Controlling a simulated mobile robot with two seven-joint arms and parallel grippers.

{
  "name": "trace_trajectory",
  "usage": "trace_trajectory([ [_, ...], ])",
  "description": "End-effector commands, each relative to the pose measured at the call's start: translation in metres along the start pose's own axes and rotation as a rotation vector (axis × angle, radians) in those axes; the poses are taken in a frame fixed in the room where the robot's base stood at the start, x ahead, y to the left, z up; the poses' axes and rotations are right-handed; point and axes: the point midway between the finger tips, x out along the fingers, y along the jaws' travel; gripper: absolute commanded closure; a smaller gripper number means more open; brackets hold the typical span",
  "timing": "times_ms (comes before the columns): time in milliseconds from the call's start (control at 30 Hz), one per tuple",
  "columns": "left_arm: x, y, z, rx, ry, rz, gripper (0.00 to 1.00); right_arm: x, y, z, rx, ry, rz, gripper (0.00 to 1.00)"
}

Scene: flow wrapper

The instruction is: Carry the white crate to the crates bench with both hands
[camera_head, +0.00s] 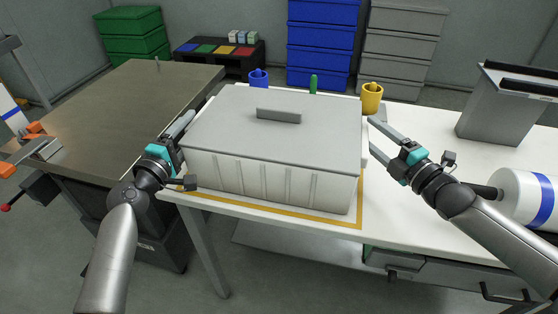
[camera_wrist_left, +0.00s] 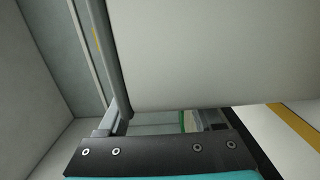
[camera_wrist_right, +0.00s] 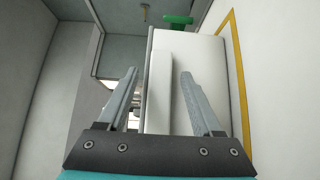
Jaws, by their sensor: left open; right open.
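The white crate (camera_head: 265,180) sits level on a white table, inside a yellow outline. Its grey lid (camera_head: 235,120) is on and has a bar handle (camera_head: 279,114) on top. My left gripper (camera_head: 183,126) is open at the crate's left end. In the left wrist view, the crate wall (camera_wrist_left: 210,50) fills much of the picture and hides part of one finger. My right gripper (camera_head: 373,135) is open just off the crate's right end. In the right wrist view, the crate's end (camera_wrist_right: 207,75) lies ahead, beyond and between the spread fingers. I cannot tell whether either gripper touches the crate.
A blue cup (camera_head: 258,79), a green item (camera_head: 313,84) and a yellow cup (camera_head: 371,98) stand behind the crate. A white roll (camera_head: 530,198) and a grey bin (camera_head: 505,108) are at right. A brown-topped bench (camera_head: 110,110) is at left. Green, blue and grey crate stacks stand behind.

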Motion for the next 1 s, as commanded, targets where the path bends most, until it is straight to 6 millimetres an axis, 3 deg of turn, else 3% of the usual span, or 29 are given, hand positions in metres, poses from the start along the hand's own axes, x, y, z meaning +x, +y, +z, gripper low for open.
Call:
trace_trajectory([
  [600,-0.093,-0.001,0.000,0.002,-0.001,-0.004,0.33,0.000,0.000,0.000,0.000,0.000,0.000,0.33],
  [800,-0.111,0.000,0.000,0.001,0.000,-0.002,0.33,0.000,0.000,0.000,0.000,0.000,0.000,0.33],
  [1000,-0.117,0.000,0.000,0.001,0.000,-0.001,0.33,-0.004,-0.001,0.000,0.000,-0.001,-0.001,0.33],
])
